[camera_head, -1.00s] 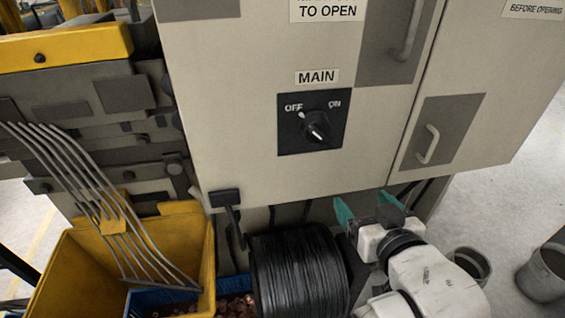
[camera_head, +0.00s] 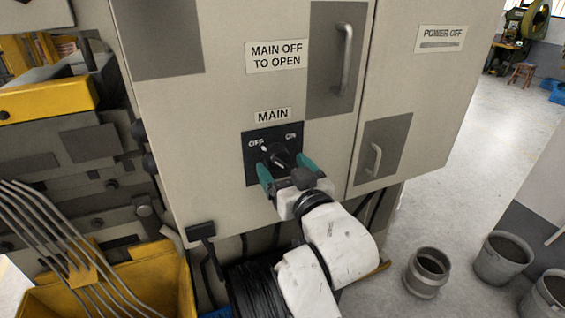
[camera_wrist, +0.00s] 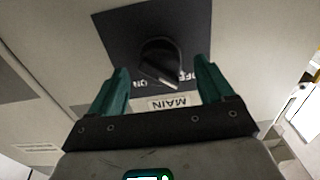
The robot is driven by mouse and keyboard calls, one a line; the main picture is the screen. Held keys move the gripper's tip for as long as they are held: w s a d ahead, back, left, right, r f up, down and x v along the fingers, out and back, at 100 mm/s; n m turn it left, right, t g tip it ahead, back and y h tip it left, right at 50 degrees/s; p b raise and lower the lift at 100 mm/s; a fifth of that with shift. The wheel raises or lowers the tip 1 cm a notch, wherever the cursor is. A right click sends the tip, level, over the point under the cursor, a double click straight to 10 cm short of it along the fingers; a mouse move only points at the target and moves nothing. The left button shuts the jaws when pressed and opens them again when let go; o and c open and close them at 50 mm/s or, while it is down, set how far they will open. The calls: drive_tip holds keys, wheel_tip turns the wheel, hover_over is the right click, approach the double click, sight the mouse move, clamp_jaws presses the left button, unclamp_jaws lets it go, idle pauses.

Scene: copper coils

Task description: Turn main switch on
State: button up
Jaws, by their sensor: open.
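The main switch is a black rotary knob (camera_head: 279,157) on a black square plate (camera_head: 252,139), under a MAIN label (camera_head: 272,115) on the beige cabinet. Its white pointer mark is toward OFF, at the upper left. My gripper (camera_head: 283,163) has two green fingers, open, at the lower part of the plate with one on either side of the knob. In the wrist view, which is upside down, the knob (camera_wrist: 160,60) lies between and just beyond the fingertips (camera_wrist: 162,67). A gap shows on both sides there; I see no contact.
Cabinet door handles (camera_head: 344,57) and (camera_head: 375,160) stand out above and right of the switch. A black coil (camera_head: 252,290) and a yellow bin (camera_head: 150,275) are below at the left. Grey buckets (camera_head: 427,270) stand on the open floor at the right.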

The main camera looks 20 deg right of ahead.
drive_tip(key=shift+w, duration=0.55)
drive_tip(key=c, duration=1)
